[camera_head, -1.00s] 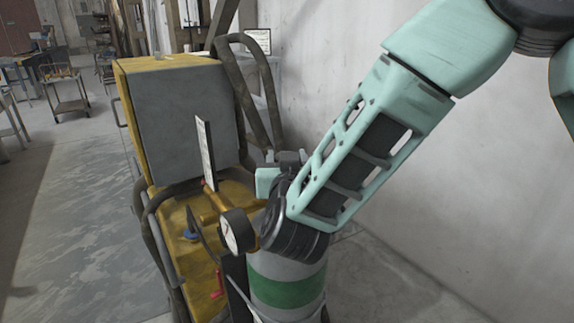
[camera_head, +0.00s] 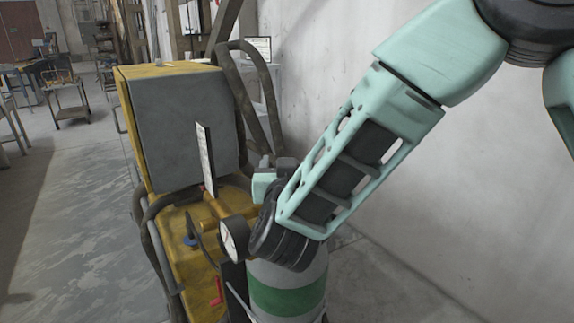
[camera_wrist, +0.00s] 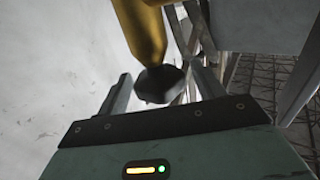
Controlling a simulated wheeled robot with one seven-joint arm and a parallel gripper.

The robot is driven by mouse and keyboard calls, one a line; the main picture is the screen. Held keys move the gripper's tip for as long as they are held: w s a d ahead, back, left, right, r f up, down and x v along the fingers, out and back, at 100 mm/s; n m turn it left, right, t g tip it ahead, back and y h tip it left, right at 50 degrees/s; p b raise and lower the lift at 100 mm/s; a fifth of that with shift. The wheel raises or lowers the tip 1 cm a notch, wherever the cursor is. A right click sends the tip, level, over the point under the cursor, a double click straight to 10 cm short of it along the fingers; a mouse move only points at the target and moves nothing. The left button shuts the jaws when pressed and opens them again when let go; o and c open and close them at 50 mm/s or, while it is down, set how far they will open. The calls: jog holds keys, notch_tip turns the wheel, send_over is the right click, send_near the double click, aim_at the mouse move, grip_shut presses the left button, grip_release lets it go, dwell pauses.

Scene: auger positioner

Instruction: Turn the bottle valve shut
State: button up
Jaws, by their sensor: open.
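The bottle (camera_head: 288,297) is a grey cylinder with a green band, standing upright at the bottom centre of the head view. Its top and valve are hidden behind my arm there. In the wrist view, a dark faceted knob (camera_wrist: 160,84), which looks like the valve handle, sits below a yellow part. My gripper (camera_wrist: 165,78) is open, with one finger on each side of the knob. I cannot tell whether either finger touches it. In the head view, only a teal part of my gripper shows past the wrist.
A round gauge (camera_head: 234,239) sits just left of my wrist. A yellow machine with a grey panel (camera_head: 185,125) stands left, with a thin upright plate (camera_head: 206,160) and dark hoses. A pale wall (camera_head: 420,190) is at right. Open floor (camera_head: 75,220) lies left.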

notch_tip(320, 180, up, 10)
jog(key=shift+b, duration=0.3)
dwell(0.3)
